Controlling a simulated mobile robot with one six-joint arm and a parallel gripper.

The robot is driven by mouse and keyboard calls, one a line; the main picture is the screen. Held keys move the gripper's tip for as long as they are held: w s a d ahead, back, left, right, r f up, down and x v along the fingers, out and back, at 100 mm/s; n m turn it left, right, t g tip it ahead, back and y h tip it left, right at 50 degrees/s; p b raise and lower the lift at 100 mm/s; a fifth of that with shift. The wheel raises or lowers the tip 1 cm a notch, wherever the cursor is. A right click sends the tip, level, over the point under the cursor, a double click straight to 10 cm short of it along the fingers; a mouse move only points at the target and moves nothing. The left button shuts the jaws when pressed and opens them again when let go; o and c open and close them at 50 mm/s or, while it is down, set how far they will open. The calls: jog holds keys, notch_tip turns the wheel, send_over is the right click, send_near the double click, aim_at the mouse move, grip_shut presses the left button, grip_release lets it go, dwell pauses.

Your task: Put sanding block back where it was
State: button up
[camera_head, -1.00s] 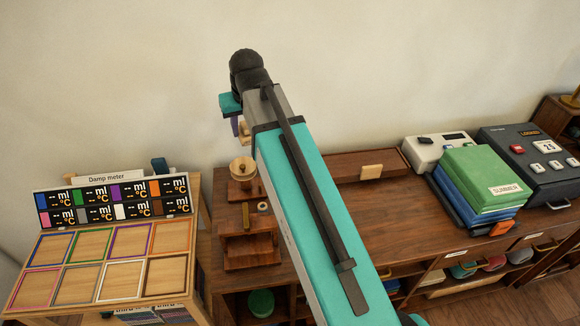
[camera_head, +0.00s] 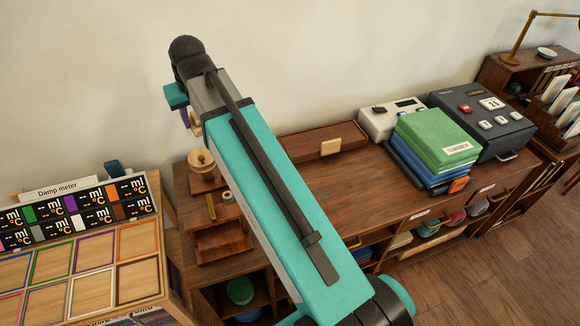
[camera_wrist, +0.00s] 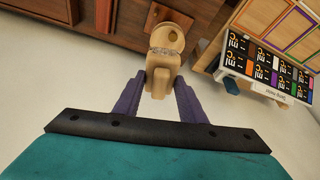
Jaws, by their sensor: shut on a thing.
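My gripper (camera_wrist: 158,98) is shut on a pale tan block (camera_wrist: 158,82), which looks like the sanding block. The purple fingers touch its sides in the wrist view. In the head view my gripper (camera_head: 189,119) is mostly hidden behind my arm, and only a small tan edge of the block (camera_head: 195,123) shows. It is held in the air above the left end of the wooden desk (camera_head: 365,198). A wooden stand (camera_head: 222,240) with a round wooden piece (camera_head: 201,161) is below it.
A long wooden tray (camera_head: 300,147) with a pale tag lies at the back. Green and blue binders (camera_head: 438,137), a white device (camera_head: 379,121) and a dark calendar machine (camera_head: 470,115) stand right. The Damp meter rack (camera_head: 100,215) is at left. Middle desk top is clear.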

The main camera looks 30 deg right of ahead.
jog(key=s+f, duration=0.5)
jog(key=f, duration=0.1)
jog(key=shift+a+f, duration=0.15)
jog(key=shift+f, duration=0.05)
dwell(0.4)
